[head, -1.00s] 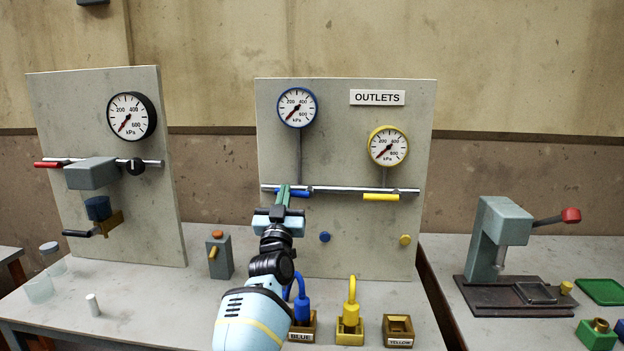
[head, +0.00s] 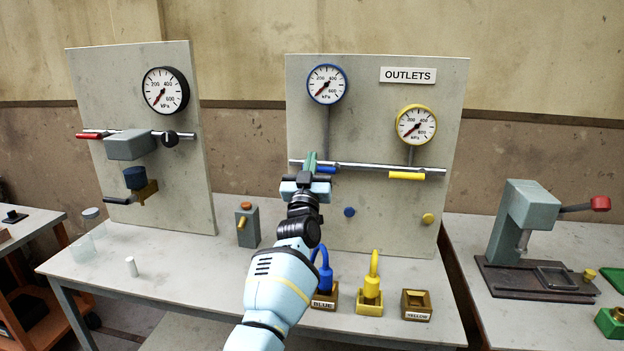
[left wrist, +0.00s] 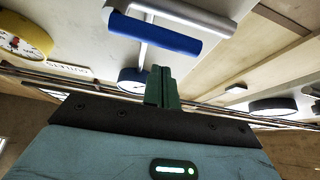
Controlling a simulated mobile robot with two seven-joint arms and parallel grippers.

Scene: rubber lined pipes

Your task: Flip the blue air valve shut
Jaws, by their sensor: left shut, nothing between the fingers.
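The blue air valve's handle (head: 326,170) lies sideways along the metal pipe on the outlets board, below the blue-rimmed gauge (head: 327,84). That gauge's needle points to the low end. My left gripper (head: 311,160) is at the pipe with its green fingers shut and empty, covering the left part of the handle. In the left wrist view the fingers (left wrist: 162,86) are together, and the blue handle (left wrist: 155,33) shows beyond them with a visible gap. My right gripper is not in view.
A yellow handle (head: 406,176) sits to the right under a yellow gauge (head: 416,124). A second board (head: 140,130) with a red handle stands at left. A press (head: 525,225) stands on the right table.

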